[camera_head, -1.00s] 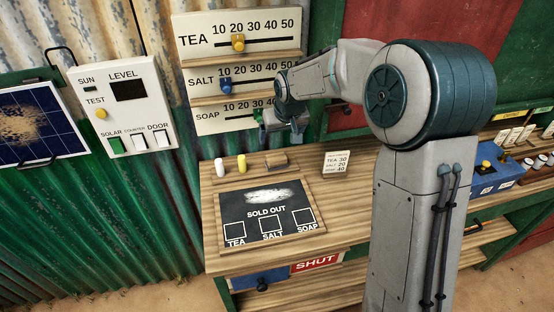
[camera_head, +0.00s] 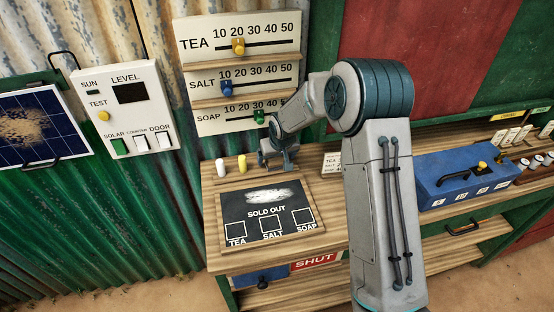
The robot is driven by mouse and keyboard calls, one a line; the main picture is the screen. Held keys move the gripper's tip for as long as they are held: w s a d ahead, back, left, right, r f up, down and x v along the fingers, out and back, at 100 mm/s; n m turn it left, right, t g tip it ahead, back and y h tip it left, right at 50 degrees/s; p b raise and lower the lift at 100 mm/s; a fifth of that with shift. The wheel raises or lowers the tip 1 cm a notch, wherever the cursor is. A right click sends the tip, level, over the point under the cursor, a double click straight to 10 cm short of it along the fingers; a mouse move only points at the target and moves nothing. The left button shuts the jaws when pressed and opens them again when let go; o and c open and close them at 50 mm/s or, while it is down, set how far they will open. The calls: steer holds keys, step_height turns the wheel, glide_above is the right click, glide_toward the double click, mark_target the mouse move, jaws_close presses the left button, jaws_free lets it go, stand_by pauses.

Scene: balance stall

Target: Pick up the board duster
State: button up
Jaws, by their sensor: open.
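My gripper (camera_head: 272,162) is open and low over the back of the wooden counter (camera_head: 212,196), just behind the chalkboard. The board duster, a small brown block, lay at this spot in the earlier picture. The gripper now covers it, so I cannot tell whether the fingers are around it or touching it. The duster's place is in line with a yellow chalk stick (camera_head: 242,164) and a white chalk stick (camera_head: 221,168), which stand upright to the left.
The chalkboard (camera_head: 292,200) reading SOLD OUT lies in front of the gripper. The slider panels (camera_head: 260,58) rise behind. A blue box (camera_head: 450,185) sits at far right.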

steer(key=c, duration=1.1)
steer(key=shift+w+r, duration=0.1)
steer(key=shift+r, duration=0.3)
step_height(320, 180, up, 3)
steer(key=shift+f+b, duration=0.1)
steer(key=shift+b, duration=0.5)
steer(key=s+d+r+b, duration=0.1)
steer(key=s+d+r, duration=0.2)
steer(key=s+d, duration=0.1)
steer(key=s+d+r+b, duration=0.1)
steer(key=s+d+r, duration=0.3)
steer(key=shift+s+d+r, duration=0.15)
steer(key=shift+s, duration=0.05)
